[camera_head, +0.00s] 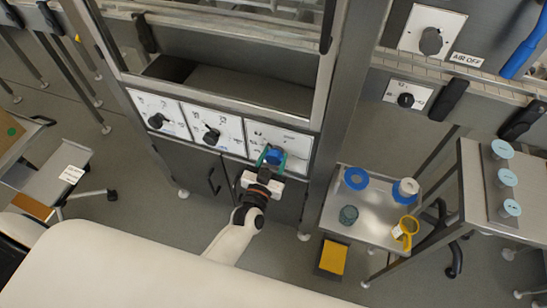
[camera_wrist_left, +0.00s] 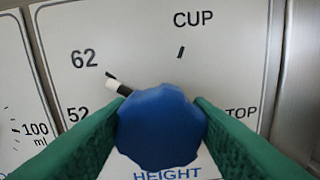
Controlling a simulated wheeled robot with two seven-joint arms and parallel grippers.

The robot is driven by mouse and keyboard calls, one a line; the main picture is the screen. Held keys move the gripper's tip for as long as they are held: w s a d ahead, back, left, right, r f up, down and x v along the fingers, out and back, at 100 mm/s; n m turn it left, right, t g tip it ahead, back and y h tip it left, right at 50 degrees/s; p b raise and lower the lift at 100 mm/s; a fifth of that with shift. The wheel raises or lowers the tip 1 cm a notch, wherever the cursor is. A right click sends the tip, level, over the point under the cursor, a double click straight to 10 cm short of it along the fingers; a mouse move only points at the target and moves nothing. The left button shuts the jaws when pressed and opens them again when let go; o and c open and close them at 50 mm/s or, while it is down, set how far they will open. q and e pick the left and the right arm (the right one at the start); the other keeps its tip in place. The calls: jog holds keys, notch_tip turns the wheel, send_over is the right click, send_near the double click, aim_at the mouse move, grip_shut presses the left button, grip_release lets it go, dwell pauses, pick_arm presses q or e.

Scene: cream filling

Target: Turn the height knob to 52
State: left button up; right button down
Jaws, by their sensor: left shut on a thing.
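The height knob is blue, round and scalloped, and shows in the left wrist view (camera_wrist_left: 160,128) on a white panel (camera_wrist_left: 215,65). In the head view the knob (camera_head: 274,155) is on the rightmost of three dial panels. A black-and-white pointer (camera_wrist_left: 117,86) sticks out from the knob to the upper left, between the printed 62 and 52. My left gripper (camera_head: 270,158) is shut on the knob, with a green finger on each side; it also fills the lower left wrist view (camera_wrist_left: 160,135). My right gripper is not in view.
Two panels with black knobs (camera_head: 158,120) (camera_head: 211,136) sit left of the height panel. A metal cart (camera_head: 372,205) with blue rings and a yellow jug (camera_head: 405,230) stands to the right. A yellow-topped box (camera_head: 332,257) is on the floor.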

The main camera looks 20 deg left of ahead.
pick_arm(q)
jog(key=n, duration=0.3)
jog(key=shift+a+n, duration=0.1)
jog(key=shift+n, duration=1.7)
jog(key=o, duration=1)
jog(key=s, duration=1.2)
jog(key=shift+a, duration=0.25)
